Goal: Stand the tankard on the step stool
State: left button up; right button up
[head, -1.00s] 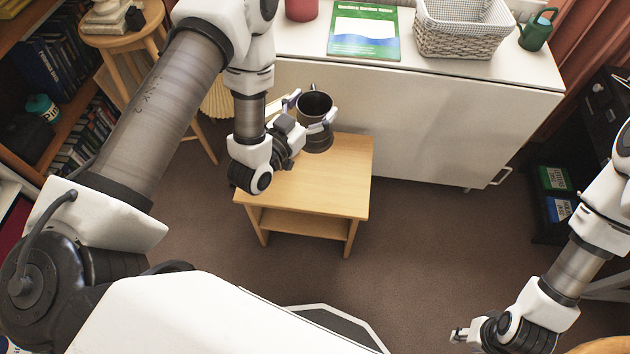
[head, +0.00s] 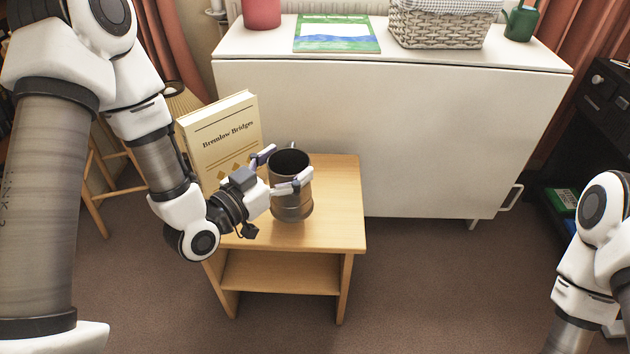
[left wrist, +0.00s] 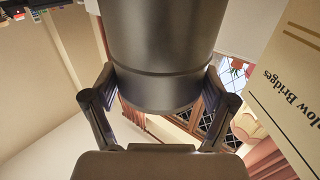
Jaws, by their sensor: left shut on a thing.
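The tankard (head: 292,203) is a dark grey metal mug with an open top, seen upright at the step stool. My left gripper (head: 281,175) is shut on it, with one finger on each side of its body. In the left wrist view the tankard (left wrist: 162,50) fills the space between the fingertips (left wrist: 160,95). The wooden step stool (head: 325,235) has a flat top and a lower shelf. The tankard is over the stool's top; I cannot tell whether its base touches it. My right gripper is out of view; only its arm shows at right.
A cream book (head: 222,145) titled "Bremlow Bridges" stands upright at the stool's back left, close to my left gripper. A white cabinet (head: 380,130) is behind the stool, with a basket (head: 440,27) and a green book (head: 337,33) on top. The stool top's right side is clear.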

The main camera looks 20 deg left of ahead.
pick_arm(q)
jog(key=w+d+f+b, duration=0.3)
jog(key=w+f+b, duration=0.1)
jog(key=w, duration=0.5)
jog(key=shift+w+d, duration=0.2)
jog(key=shift+d, duration=0.05)
jog(key=o, duration=1.7)
jog(key=shift+f, duration=0.2)
jog(key=shift+c, duration=0.2)
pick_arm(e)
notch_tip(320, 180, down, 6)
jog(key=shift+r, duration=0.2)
pick_arm(q)
jog(key=shift+r, duration=0.1)
jog(key=p+v, duration=0.4)
jog(key=v, duration=0.7)
jog(key=shift+s+a+r+p, duration=0.1)
jog(key=shift+s+p, duration=0.15)
jog(key=shift+p, duration=0.1)
jog(key=shift+s, duration=0.25)
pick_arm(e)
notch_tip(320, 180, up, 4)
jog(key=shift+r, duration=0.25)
